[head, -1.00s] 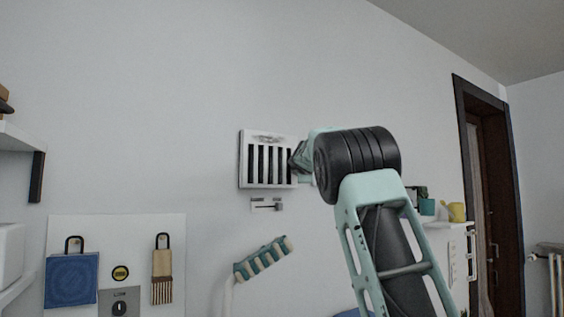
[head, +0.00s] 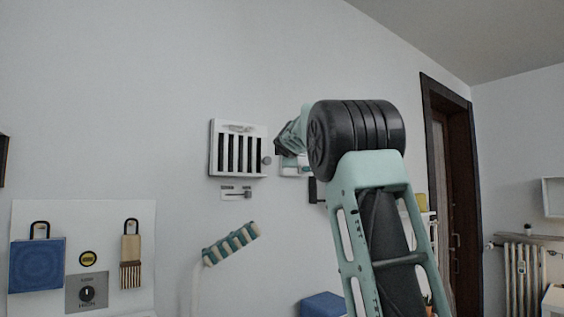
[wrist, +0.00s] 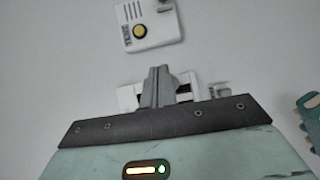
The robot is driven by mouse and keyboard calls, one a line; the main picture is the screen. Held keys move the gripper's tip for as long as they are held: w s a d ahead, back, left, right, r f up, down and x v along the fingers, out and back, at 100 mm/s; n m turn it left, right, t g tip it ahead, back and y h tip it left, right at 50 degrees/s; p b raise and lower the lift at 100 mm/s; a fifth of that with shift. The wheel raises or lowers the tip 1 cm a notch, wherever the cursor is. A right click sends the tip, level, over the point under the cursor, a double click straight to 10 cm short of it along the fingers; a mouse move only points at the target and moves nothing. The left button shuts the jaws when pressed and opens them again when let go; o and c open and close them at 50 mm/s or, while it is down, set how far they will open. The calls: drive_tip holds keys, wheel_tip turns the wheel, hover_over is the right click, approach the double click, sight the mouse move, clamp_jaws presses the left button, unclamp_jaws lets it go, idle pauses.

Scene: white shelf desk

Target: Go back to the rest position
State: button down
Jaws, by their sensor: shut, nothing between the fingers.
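My gripper (wrist: 158,88) shows in the wrist view with its grey fingers together and nothing between them. It points toward the pale wall. In the head view my arm rises at the right of centre, and its black and mint joints hide most of the gripper end. The arm is raised in front of the wall, to the right of a white slotted vent (head: 238,149).
A small panel with a slider (head: 236,193) is below the vent. A striped lamp head (head: 231,243) stands lower. A dark doorway (head: 462,190) and radiator (head: 523,270) are at right.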

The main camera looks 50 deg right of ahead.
drive_tip(key=s, duration=0.1)
drive_tip(key=s+a, duration=0.1)
drive_tip(key=s, duration=0.1)
drive_tip(key=s+b, duration=0.1)
drive_tip(key=s, duration=0.1)
drive_tip(key=shift+a+r, duration=0.1)
drive_tip(key=shift+a, duration=0.15)
drive_tip(key=shift+w, duration=0.1)
